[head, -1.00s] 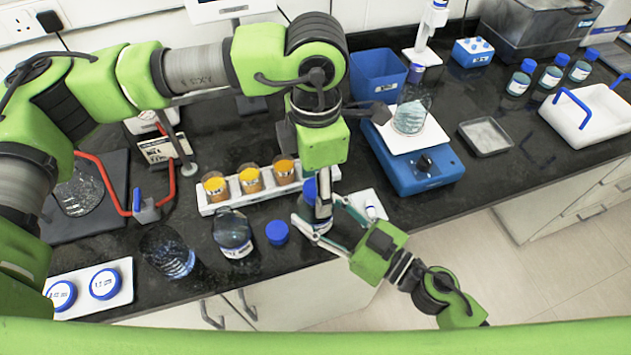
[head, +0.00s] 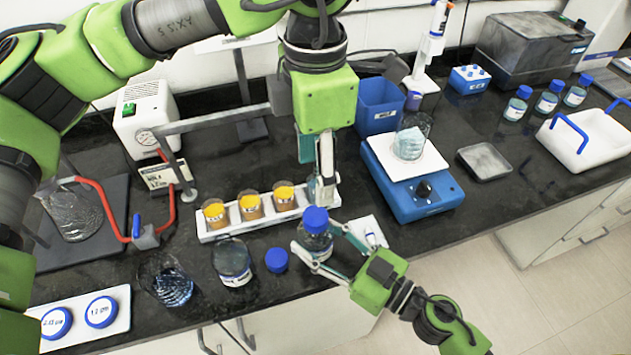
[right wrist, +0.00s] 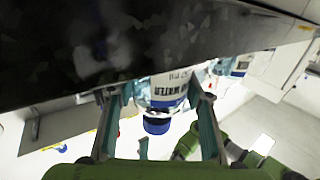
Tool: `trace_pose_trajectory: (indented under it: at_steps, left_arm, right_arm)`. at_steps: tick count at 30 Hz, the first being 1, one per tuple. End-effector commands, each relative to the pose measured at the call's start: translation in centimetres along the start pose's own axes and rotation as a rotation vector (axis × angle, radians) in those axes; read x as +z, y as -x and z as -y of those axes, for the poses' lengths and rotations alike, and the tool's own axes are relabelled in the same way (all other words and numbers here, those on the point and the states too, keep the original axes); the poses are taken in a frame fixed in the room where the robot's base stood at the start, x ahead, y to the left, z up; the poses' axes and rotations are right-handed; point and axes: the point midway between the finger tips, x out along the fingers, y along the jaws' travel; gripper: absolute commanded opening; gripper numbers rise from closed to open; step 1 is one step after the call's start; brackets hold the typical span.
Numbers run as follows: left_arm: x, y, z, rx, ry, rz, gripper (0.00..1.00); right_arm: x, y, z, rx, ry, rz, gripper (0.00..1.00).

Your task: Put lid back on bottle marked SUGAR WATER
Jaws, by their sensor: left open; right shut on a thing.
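My right gripper (head: 313,237) is shut on a bottle with a blue lid (head: 315,217), near the bench's front edge. In the right wrist view this bottle (right wrist: 166,92) is between the fingers, its blue lid towards the camera bottom; I cannot read its label surely. My left gripper (head: 324,192) is open and empty just above and behind that lid. A bottle without a lid (head: 232,262) stands on the bench further left, label unreadable. A loose blue lid (head: 276,260) lies beside it on the bench.
A white rack (head: 250,223) with several orange-topped jars stands behind. A glass beaker (head: 167,283) and a white tray with two blue-rimmed dishes (head: 82,329) are at left. A blue stirrer plate (head: 412,190) stands at right, with a white pad (head: 366,227) in front.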

Motion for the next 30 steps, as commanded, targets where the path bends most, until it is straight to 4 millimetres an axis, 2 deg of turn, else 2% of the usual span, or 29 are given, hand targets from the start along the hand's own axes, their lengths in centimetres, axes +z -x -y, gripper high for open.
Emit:
trace_pose_trajectory:
  at_steps: [10,11,12,13,24,30]
  left_arm:
    - [0.0,0.5,0.0,0.000,-0.001,0.001,0.51]
    - [0.0,0.5,0.0,0.000,-0.001,0.001,0.51]
    - [0.0,0.5,0.0,0.000,-0.001,0.001,0.51]
    - [0.0,0.5,0.0,0.000,-0.001,0.001,0.51]
    - [0.0,0.5,0.0,0.000,0.000,0.000,0.51]
    - [0.0,0.5,0.0,0.000,0.000,0.000,0.51]
  right_arm:
    - [0.0,0.0,0.0,0.000,0.000,-0.001,0.00]
    - [0.0,0.0,0.0,0.000,0.000,-0.001,0.51]
    - [0.0,0.0,0.0,0.000,0.000,-0.001,0.62]
    - [0.0,0.0,0.0,0.000,0.000,-0.001,0.66]
    - [0.0,0.2,0.0,0.000,-0.001,0.000,0.66]
    - [0.2,2.3,0.1,0.001,-0.004,0.004,0.66]
